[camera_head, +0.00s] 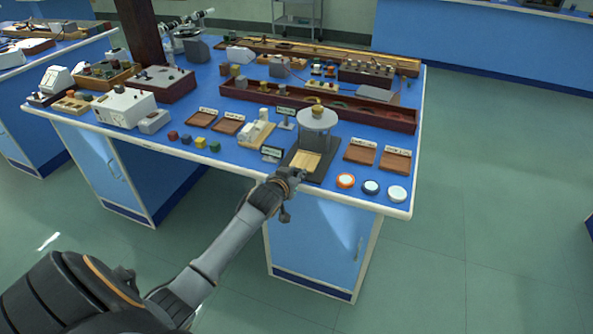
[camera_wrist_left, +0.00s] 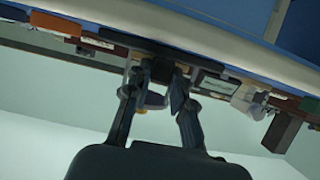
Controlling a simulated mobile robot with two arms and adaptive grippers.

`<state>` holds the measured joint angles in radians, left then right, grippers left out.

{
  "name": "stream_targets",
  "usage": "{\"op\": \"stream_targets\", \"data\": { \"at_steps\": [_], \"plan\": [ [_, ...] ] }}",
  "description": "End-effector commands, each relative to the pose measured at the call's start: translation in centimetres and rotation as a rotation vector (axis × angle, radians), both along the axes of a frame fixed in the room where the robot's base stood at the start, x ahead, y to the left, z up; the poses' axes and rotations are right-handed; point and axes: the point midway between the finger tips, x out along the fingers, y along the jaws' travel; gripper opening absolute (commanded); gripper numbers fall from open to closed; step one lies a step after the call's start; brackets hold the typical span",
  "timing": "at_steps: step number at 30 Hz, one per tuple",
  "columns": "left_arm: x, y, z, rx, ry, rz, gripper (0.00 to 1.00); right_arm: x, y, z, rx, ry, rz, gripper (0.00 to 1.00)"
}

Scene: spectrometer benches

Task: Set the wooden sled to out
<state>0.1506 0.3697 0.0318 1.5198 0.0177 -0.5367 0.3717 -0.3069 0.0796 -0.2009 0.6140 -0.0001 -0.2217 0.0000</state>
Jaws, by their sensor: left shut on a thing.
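The light wooden sled (camera_head: 305,161) lies on a dark base plate (camera_head: 327,166) near the front edge of the blue bench, below a round pale disc (camera_head: 316,118) with a brass-coloured piece on top. My left gripper (camera_head: 284,179) is at the front end of that base, reaching in from the bench's near side. In the left wrist view my gripper (camera_wrist_left: 164,80) has its fingers close together at the bench edge, shut on the sled's front end. The exact contact is dark and mostly hidden. My right gripper is not in view.
Round buttons, orange-rimmed (camera_head: 345,181), dark blue-rimmed (camera_head: 371,187) and white (camera_head: 397,193), sit right of the base. A small sign (camera_head: 271,154) stands close left of it. Wooden trays (camera_head: 395,161) and small coloured cubes (camera_head: 200,143) lie along the front. Open floor surrounds the bench's right side.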

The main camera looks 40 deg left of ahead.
Motion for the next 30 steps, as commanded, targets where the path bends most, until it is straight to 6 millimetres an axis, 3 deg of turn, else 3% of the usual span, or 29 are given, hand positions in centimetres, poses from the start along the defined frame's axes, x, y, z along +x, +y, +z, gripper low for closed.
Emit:
{"op": "stream_targets", "data": {
  "at_steps": [1,2,5,17,23,30],
  "plan": [
    [-0.2,-0.2,-0.4,-0.002,0.008,-0.001,0.00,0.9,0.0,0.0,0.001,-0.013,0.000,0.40],
    [-0.2,-0.2,-0.5,-0.002,0.009,-0.001,0.24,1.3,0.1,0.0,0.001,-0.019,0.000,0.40],
    [-0.1,-0.1,-0.4,-0.002,0.008,-0.001,0.45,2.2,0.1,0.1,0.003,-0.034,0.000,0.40],
    [-0.5,-0.2,0.0,-0.001,0.003,-0.001,0.45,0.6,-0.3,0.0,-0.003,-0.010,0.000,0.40],
    [-3.1,-0.8,1.0,-0.002,0.004,-0.002,0.45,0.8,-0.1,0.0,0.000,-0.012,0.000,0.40],
    [-7.6,-1.9,2.9,-0.001,0.006,-0.002,0.45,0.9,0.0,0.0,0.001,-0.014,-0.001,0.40]
  ]
}}
